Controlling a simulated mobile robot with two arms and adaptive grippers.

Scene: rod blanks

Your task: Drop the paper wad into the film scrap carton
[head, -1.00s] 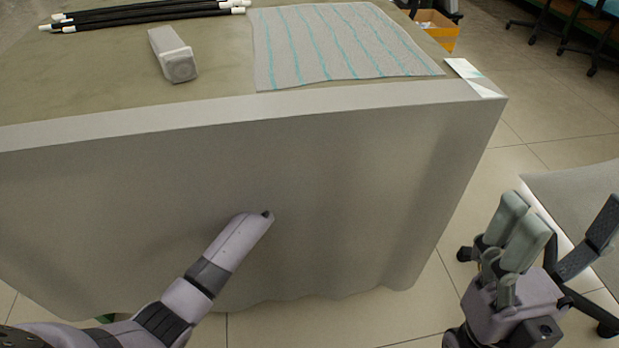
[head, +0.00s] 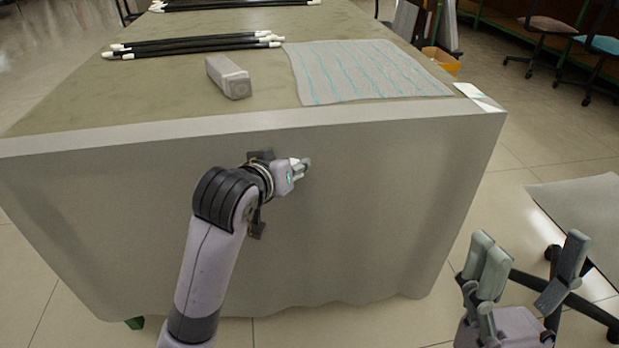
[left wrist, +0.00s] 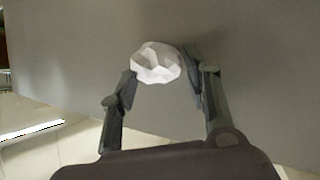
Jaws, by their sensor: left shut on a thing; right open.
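The paper wad (left wrist: 156,63) is white and faceted. In the left wrist view it sits between the fingertips of my left gripper (left wrist: 162,82), which is shut on it. In the head view my left gripper (head: 302,168) is in front of the table's draped front side, below the tabletop edge, and a bit of white shows at its fingers. My right gripper (head: 525,268) is open and empty at the lower right, over the floor. An orange-yellow carton (head: 441,60) stands on the floor beyond the table's right back side; I cannot tell whether it is the film scrap carton.
The covered table (head: 300,230) fills the middle. On it lie black rods with white ends (head: 195,46), a grey block (head: 228,77), a grey cloth with teal lines (head: 365,72) and a white card (head: 479,97). Chairs (head: 548,30) stand at the back right.

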